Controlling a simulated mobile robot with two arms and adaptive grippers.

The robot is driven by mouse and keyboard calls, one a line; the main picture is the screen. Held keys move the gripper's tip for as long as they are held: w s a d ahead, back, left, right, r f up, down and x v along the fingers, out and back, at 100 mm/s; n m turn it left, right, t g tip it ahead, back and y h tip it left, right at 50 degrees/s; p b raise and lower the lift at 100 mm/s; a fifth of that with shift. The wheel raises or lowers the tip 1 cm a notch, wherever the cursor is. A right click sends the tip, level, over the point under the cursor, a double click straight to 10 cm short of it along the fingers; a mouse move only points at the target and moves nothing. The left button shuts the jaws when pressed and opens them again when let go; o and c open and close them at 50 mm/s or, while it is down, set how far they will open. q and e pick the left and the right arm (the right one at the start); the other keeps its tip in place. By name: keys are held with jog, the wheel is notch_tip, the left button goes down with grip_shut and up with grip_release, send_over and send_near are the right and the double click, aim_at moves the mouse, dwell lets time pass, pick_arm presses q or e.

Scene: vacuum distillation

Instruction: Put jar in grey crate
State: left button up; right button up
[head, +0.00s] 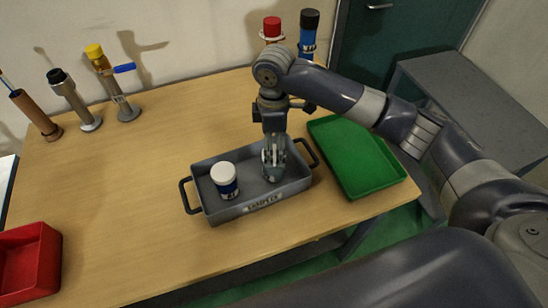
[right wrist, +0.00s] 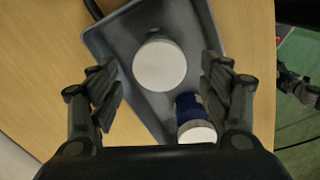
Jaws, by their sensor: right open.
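The grey crate (head: 240,207) stands on the wooden table near its front edge. A jar with a white lid and blue label (head: 224,180) stands in its left part; the right wrist view shows a blue-labelled jar (right wrist: 190,108) too. My right gripper (head: 272,172) points down into the crate's right part. In the right wrist view its open fingers (right wrist: 162,88) are spread on either side of a second white-lidded jar (right wrist: 160,66), which appears to be inside the crate. In the head view the gripper mostly hides that jar. My left gripper is out of view.
A green tray (head: 355,155) lies right of the crate. A red bin (head: 28,262) is at the front left. Several capped bottles and stands line the back, including a yellow-topped one (head: 112,82) and a blue one with a black cap (head: 308,35). The table's left middle is clear.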

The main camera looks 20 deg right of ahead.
jog(key=shift+r, duration=1.9)
